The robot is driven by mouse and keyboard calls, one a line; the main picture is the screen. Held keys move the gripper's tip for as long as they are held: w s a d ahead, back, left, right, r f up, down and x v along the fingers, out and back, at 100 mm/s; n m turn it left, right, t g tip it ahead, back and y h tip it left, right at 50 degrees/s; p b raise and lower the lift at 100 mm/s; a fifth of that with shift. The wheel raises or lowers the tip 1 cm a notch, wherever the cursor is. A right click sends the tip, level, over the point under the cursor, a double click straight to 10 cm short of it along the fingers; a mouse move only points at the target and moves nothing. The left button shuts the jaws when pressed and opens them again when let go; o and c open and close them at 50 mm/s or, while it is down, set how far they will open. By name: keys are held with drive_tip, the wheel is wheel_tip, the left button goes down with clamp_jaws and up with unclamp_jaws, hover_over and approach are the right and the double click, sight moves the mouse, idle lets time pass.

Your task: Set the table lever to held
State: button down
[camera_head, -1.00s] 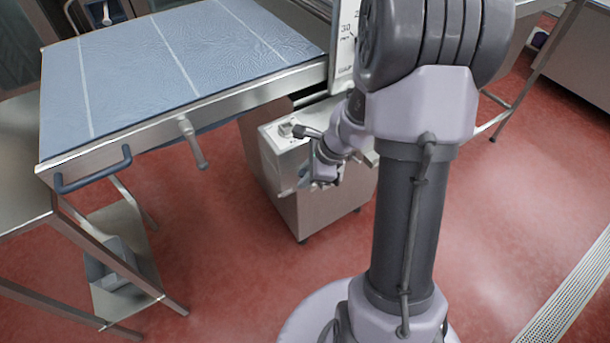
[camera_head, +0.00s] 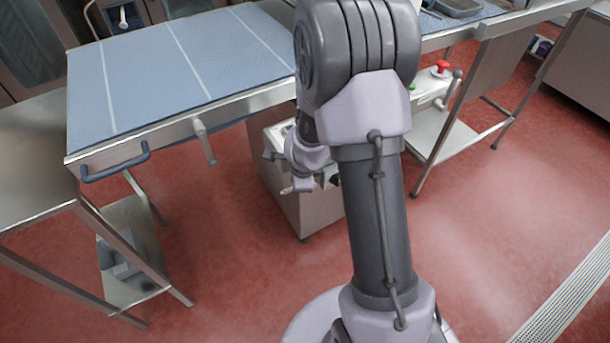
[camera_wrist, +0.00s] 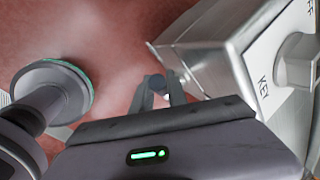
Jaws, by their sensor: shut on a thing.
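My gripper (camera_wrist: 160,92) is shut on a dark, round-ended grip (camera_wrist: 157,81) beside a metal box (camera_wrist: 222,62). I cannot tell from the views whether this grip is the table lever. In the head view my gripper (camera_head: 284,172) is low at the left front of the steel cabinet (camera_head: 312,210), partly hidden by my wrist. A grey lever (camera_head: 203,141) hangs from the front rail of the blue-topped table (camera_head: 150,70). Another lever (camera_head: 452,88) stands by a red button at the right.
A blue handle (camera_head: 115,165) sits on the table front. A red button (camera_head: 441,68) is on the right. Red floor (camera_head: 500,200) is clear at the right.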

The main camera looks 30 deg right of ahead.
drive_tip(key=f+h, duration=0.1)
drive_tip(key=h, duration=0.2)
drive_tip(key=a+f+n+h+b, duration=0.1)
drive_tip(key=f+h, duration=0.1)
drive_tip(key=h, duration=0.1)
drive_tip(key=a+f+n+t+h, duration=0.1)
drive_tip(key=f+h, duration=0.1)
drive_tip(key=h, duration=0.1)
drive_tip(key=shift+a+f+b, duration=0.1)
drive_tip(key=shift+a+b, duration=0.1)
drive_tip(key=shift+b, duration=0.1)
drive_tip(key=shift+h, duration=0.3)
drive_tip(key=c, duration=1.6)
unclamp_jaws()
